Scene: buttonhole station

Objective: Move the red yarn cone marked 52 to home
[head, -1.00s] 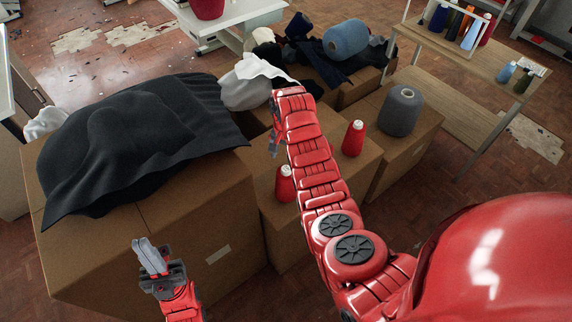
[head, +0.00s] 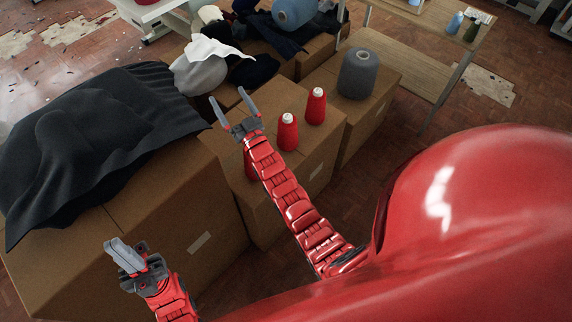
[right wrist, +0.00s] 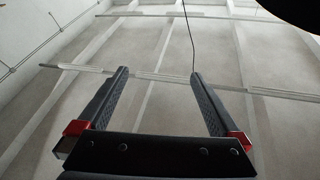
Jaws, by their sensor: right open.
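Several boxes carry the task's cones. Two red yarn cones with white tops, one farther back (head: 316,106) and one nearer (head: 288,133), stand upright on a cardboard box (head: 318,150). A third red cone (head: 249,166) is mostly hidden behind my right gripper and forearm. No number is legible on any cone. My right gripper (head: 233,101) is open and empty, left of the two visible cones, with its fingers pointing up and away. In the right wrist view its spread fingers (right wrist: 157,90) show only ceiling between them. My left gripper (head: 124,254) is low at the left, in front of a box, apart from the cones; its jaw gap is unclear.
A grey yarn cone (head: 358,74) stands on the box behind. Black cloth (head: 95,125) drapes over the large box at left. White cloth (head: 205,62) and a blue spool (head: 294,12) lie at the back. A wooden shelf (head: 415,62) stands at back right.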

